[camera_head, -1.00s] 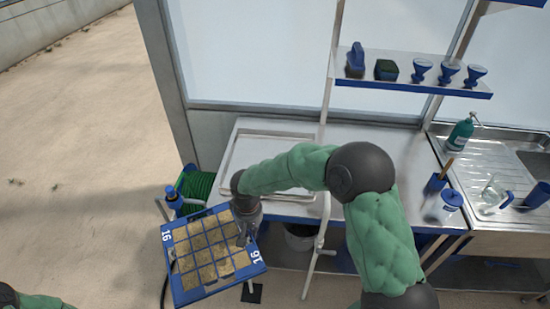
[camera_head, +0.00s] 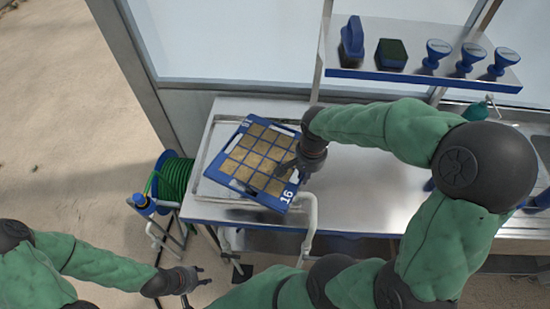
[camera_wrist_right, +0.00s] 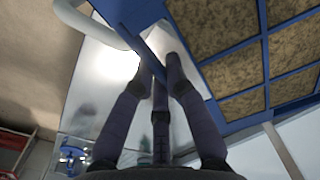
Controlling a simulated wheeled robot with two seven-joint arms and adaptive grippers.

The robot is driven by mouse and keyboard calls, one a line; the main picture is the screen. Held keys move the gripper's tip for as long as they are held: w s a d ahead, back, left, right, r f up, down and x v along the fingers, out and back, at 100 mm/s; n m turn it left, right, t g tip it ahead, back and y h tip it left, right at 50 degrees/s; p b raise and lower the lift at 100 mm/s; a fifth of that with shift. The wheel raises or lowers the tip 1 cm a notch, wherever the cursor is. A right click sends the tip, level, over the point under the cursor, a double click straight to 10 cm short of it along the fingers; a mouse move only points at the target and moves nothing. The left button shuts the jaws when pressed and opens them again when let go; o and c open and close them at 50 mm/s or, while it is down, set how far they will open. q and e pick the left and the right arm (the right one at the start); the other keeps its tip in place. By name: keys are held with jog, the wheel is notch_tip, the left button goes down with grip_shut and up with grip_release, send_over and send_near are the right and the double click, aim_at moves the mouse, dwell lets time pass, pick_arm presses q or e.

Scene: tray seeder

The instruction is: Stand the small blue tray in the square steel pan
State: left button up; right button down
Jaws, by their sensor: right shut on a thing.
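The small blue tray (camera_head: 262,158), its square cells filled with brown soil-like material and "16" printed at one corner, is held over the square steel pan (camera_head: 208,187). It sits turned askew to the pan, and its near corner reaches the pan's front rim. I cannot tell whether it touches the pan. My right gripper (camera_head: 287,168) is shut on the tray's right edge; the wrist view shows the fingers (camera_wrist_right: 160,70) on the blue rim (camera_wrist_right: 225,72). The tray and my arm hide part of the pan. My left gripper (camera_head: 200,283) is open and empty, low at the left.
The pan lies on a steel bench (camera_head: 365,190). A shelf (camera_head: 425,82) above holds a blue-handled brush, a green-topped block and several blue funnel-like pieces. A green hose reel (camera_head: 177,178) stands left of the bench. A teal bottle (camera_head: 477,110) is at the right.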

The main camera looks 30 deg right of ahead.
jog(key=w+f, duration=0.1)
jog(key=w, duration=0.1)
jog(key=w+f, duration=0.1)
jog(key=w, duration=0.1)
jog(key=w+f, duration=0.1)
jog(key=w, duration=0.1)
jog(key=shift+w+d+b, duration=0.3)
jog(key=shift+d+b, duration=0.1)
jog(key=w+f, duration=0.3)
jog(key=w+f+b, duration=0.1)
jog(key=w+f, duration=0.1)
jog(key=shift+d+f, duration=0.15)
jog(key=shift+d, duration=0.1)
jog(key=shift+w+f, duration=0.25)
jog(key=shift+f, duration=0.2)
jog(key=shift+f+b, duration=0.5)
jog(key=shift+f, duration=1)
jog(key=c, duration=1.3)
grip_release()
